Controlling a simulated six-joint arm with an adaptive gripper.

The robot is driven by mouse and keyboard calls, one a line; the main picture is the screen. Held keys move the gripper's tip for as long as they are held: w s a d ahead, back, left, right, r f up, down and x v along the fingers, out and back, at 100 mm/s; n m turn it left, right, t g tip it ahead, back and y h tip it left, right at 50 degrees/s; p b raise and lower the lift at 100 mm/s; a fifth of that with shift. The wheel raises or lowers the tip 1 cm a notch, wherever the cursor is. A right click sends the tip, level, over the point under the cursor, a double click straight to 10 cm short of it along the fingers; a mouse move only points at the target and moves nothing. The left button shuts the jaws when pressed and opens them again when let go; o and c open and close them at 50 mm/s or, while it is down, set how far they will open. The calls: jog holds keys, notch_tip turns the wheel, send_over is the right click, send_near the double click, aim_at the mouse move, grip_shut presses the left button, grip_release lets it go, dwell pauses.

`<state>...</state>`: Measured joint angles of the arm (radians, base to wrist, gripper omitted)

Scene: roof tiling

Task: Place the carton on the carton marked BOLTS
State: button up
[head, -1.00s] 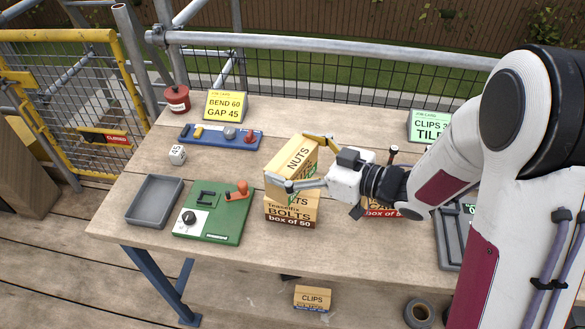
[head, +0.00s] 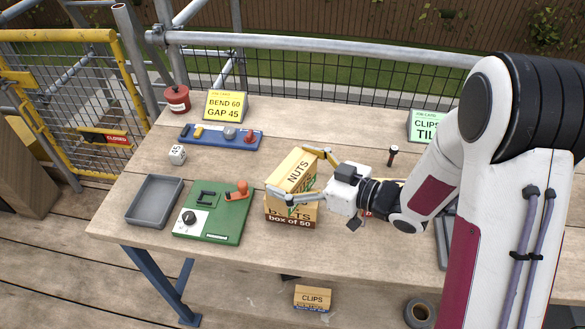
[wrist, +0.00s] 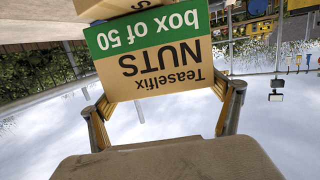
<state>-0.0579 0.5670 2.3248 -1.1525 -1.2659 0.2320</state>
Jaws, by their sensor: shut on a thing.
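The NUTS carton (head: 297,172) is a tan box with a green band. My gripper (head: 308,174) is shut on it, one finger on each side; the wrist view also shows the NUTS carton (wrist: 150,55) between the fingers. The BOLTS carton (head: 290,217), brown-banded, stands on the bench directly below it and is mostly covered. The NUTS carton is at or just above the BOLTS carton's top; I cannot tell whether they touch. It looks slightly turned against the lower one.
A green bending jig (head: 215,217) and a grey tray (head: 154,200) lie to the left. A blue tool rack (head: 220,137), white die (head: 177,154) and yellow sign (head: 226,106) are behind. A CLIPS carton (head: 312,297) is below the bench.

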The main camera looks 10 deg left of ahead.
jog(key=o, duration=1.3)
jog(key=shift+f, duration=0.1)
jog(key=v, duration=1.2)
jog(key=shift+w, duration=0.1)
